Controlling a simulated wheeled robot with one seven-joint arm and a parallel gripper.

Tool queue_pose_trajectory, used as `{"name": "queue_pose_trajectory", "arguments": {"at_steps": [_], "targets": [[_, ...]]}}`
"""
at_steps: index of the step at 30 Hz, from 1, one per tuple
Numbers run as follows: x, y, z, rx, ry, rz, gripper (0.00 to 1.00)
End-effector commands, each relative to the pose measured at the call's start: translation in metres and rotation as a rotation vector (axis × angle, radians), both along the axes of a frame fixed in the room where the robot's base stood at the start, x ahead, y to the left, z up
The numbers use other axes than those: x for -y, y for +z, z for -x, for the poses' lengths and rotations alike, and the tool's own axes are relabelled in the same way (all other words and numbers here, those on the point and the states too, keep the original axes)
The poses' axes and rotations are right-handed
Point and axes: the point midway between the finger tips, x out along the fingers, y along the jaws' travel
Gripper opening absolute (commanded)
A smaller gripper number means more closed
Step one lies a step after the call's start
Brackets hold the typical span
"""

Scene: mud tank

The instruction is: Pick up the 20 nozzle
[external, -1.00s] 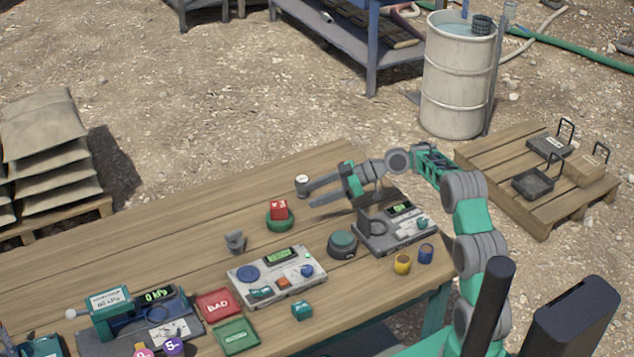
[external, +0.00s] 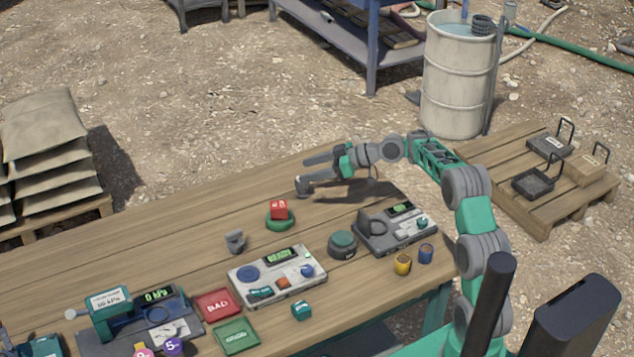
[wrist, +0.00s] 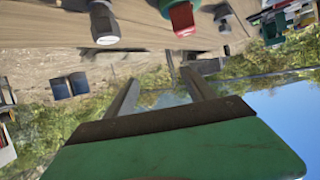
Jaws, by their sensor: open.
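My gripper (external: 304,171) is open and empty above the far side of the wooden bench, pointing left in the external view. Its two fingers (wrist: 163,92) also show spread apart in the wrist view. I can read no "20" marking, so I cannot tell which thing is the 20 nozzle. A small grey upright piece (external: 302,188) stands on the bench under the lower finger, which partly covers it. A grey piece with a pale end (wrist: 106,26) shows at the top of the wrist view. Another small grey piece (external: 235,242) stands nearer the left.
A red block on a green round base (external: 280,222) stands just in front of my gripper. A dark device (external: 395,232), green-topped dome (external: 343,243), yellow cup (external: 403,264), blue cup (external: 426,253) and pale control box (external: 277,278) crowd the bench. The far left bench is clear.

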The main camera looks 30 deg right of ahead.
Motion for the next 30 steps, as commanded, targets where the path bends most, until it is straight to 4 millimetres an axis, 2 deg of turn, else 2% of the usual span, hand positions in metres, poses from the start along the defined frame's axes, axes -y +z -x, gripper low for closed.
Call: {"name": "queue_pose_trajectory", "arguments": {"at_steps": [3,7,9,13,17,30], "targets": [[0.011,0.004,-0.021,0.002,-0.161,0.005,0.63],[0.032,0.001,-0.037,0.013,-0.325,0.025,0.63],[0.034,-0.043,-0.037,0.000,-0.330,0.025,0.63],[0.035,-0.084,-0.038,0.008,-0.328,0.026,0.63],[0.032,-0.101,-0.041,0.013,-0.327,0.027,0.63],[0.002,-0.125,-0.092,0.012,-0.324,0.027,0.63]]}}
